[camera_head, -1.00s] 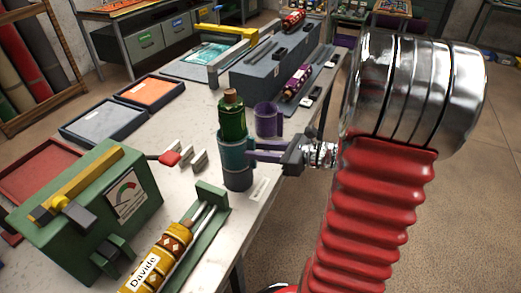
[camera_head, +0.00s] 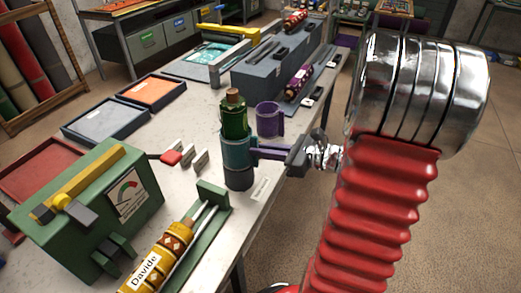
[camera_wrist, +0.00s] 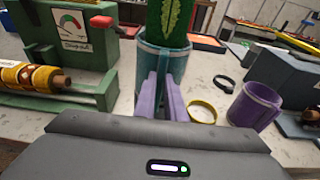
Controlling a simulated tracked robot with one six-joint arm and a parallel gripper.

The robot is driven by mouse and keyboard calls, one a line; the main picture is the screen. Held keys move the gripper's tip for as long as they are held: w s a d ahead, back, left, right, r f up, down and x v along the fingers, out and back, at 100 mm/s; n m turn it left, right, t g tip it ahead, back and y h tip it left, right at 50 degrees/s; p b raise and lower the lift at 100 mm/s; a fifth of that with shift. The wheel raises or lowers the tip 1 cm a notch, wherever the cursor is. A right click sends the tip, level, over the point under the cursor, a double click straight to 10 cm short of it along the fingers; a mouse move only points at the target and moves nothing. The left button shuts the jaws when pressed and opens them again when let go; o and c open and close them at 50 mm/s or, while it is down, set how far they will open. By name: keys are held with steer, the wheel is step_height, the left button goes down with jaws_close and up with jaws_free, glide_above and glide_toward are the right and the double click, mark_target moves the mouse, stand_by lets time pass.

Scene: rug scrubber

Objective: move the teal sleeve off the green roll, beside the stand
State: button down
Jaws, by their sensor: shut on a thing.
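The green roll (camera_head: 233,122) stands upright with a cork-coloured top. The teal sleeve (camera_head: 236,152) is around its lower part, above the dark grey stand (camera_head: 239,178). My gripper (camera_head: 256,152) reaches in from the right with its purple fingers level, shut on the teal sleeve's side. In the wrist view, the fingers (camera_wrist: 160,97) pinch a narrow upright part of the teal sleeve (camera_wrist: 148,62), and the green roll (camera_wrist: 168,22) rises out of it. The sleeve's far side and the roll's lower end are hidden.
A purple sleeve (camera_head: 268,118) stands close behind. A yellow ring (camera_wrist: 202,111) and a dark ring (camera_wrist: 224,83) lie near it. A green gauge box (camera_head: 90,205) and a yellow roll in a green cradle (camera_head: 210,197) are in front.

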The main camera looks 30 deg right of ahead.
steer(key=shift+r, duration=0.25)
step_height(320, 180, up, 28)
steer(key=shift+r, duration=0.2)
stand_by(4.7)
steer(key=shift+s, duration=0.15)
stand_by(0.4)
